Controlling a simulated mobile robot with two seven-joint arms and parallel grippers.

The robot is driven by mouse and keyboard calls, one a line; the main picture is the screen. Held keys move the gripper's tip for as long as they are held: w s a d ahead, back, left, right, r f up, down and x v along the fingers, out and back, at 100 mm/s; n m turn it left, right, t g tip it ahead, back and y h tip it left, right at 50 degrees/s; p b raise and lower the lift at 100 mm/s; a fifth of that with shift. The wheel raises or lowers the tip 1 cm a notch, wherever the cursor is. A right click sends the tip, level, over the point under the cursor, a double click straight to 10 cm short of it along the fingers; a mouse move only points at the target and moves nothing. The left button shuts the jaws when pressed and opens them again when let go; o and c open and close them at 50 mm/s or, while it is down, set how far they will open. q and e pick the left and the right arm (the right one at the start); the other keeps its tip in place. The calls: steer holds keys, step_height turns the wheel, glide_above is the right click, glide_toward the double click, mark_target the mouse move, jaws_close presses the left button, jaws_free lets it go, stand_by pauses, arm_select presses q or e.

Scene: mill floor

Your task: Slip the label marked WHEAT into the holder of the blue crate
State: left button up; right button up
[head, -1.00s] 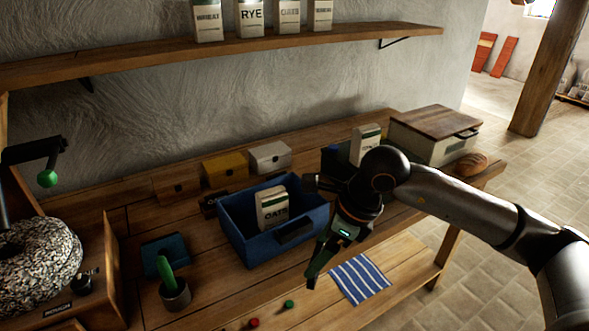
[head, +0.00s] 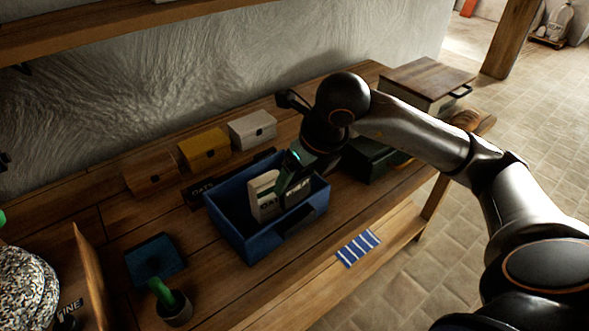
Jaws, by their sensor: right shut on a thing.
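The blue crate (head: 238,228) stands on the bench with a white carton (head: 263,190) lettered OATS inside it. A dark holder (head: 300,222) is on the crate's front wall. My right gripper (head: 284,188) is over the crate, beside the carton, and shut on the dark label (head: 299,192) marked WHEAT. The label is above the front wall, apart from the holder in the picture; the fingertips are partly hard to make out. Another dark label (head: 200,189), apparently marked OATS, lies behind the crate. My left gripper is not in view.
A dark green crate (head: 368,165) stands right of the blue one, partly behind my arm. Small wooden, yellow and white boxes (head: 252,130) line the back. A striped cloth (head: 357,248) lies in front.

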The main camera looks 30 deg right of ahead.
mark_target(298, 200)
steer(key=shift+f+b, duration=1.5)
steer(key=shift+f, duration=0.85)
steer(key=shift+f+b, duration=1.2)
steer(key=shift+b, duration=0.05)
steer(key=o, duration=1.1)
steer(key=v, duration=1.2)
steer(key=shift+r+p, duration=0.3)
steer(key=shift+p, duration=0.05)
